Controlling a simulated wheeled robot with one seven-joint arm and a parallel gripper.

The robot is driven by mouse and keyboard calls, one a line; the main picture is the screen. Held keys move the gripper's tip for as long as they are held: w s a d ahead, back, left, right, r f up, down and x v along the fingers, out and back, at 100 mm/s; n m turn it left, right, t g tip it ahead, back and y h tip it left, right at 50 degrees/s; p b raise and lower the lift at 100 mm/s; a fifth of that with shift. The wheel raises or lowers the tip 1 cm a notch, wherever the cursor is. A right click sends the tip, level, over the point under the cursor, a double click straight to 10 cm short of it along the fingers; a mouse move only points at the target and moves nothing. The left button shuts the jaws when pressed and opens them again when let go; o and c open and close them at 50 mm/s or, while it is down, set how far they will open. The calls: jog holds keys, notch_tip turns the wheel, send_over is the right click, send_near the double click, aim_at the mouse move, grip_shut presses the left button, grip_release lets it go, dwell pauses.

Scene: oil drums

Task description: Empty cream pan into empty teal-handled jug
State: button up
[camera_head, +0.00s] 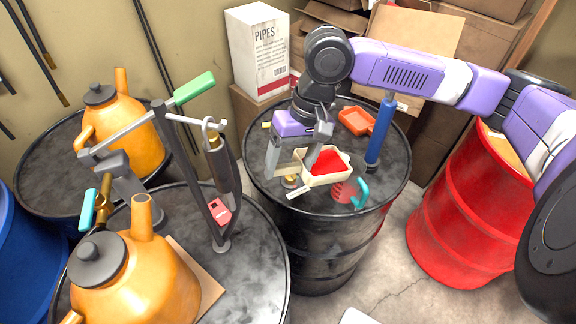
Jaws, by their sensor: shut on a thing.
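The cream pan (343,177) holds something bright red and is over the middle of the black drum top in the head view. My gripper (295,166) comes down from above on the pan's left side and is shut on it; the exact grip is partly hidden by the fingers. The pan looks about level, and I cannot tell how far it is off the drum top. The teal-handled jug (343,192) is just in front of the pan, with a reddish, marked body and its handle to the right. The pan partly overlaps it, so its inside is hidden.
The black drum (330,245) also bears an orange-red tray (357,121), a tall blue cylinder (380,135) and a small brass-coloured piece (291,181). A white PIPES box (258,55) stands behind. A red drum (455,225) is right; orange cans (130,275) and a stand are left.

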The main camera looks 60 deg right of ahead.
jog(key=shift+s+d+r+t+y, duration=0.15)
jog(key=shift+d+r+t+y, duration=0.15)
jog(key=shift+r, duration=0.3)
jog(key=shift+s+d+r+t+y, duration=0.1)
jog(key=shift+d+r+t+y, duration=0.1)
jog(key=shift+r+y, duration=0.3)
jog(key=shift+s+d+r+t+y, duration=0.15)
jog(key=shift+d+r+t+y, duration=0.1)
jog(key=shift+r, duration=0.25)
jog(key=shift+s+d+r+t+y, duration=0.2)
jog(key=shift+r+y, duration=0.1)
jog(key=shift+r, duration=0.15)
jog(key=shift+s+d+r+t+y, duration=0.15)
jog(key=shift+d+r+y, duration=0.1)
jog(key=shift+r, duration=0.25)
jog(key=s+d+r+t+y+b, duration=0.2)
jog(key=s+d+r+t+y, duration=0.3)
jog(key=d, duration=0.4)
jog(key=shift+s+d+r+y, duration=0.2)
jog(key=shift+s+r+y, duration=0.5)
jog(key=shift+y, duration=0.5)
dwell(1.8)
jog(key=shift+s+d, duration=0.1)
jog(key=shift+d, duration=0.05)
dwell(1.4)
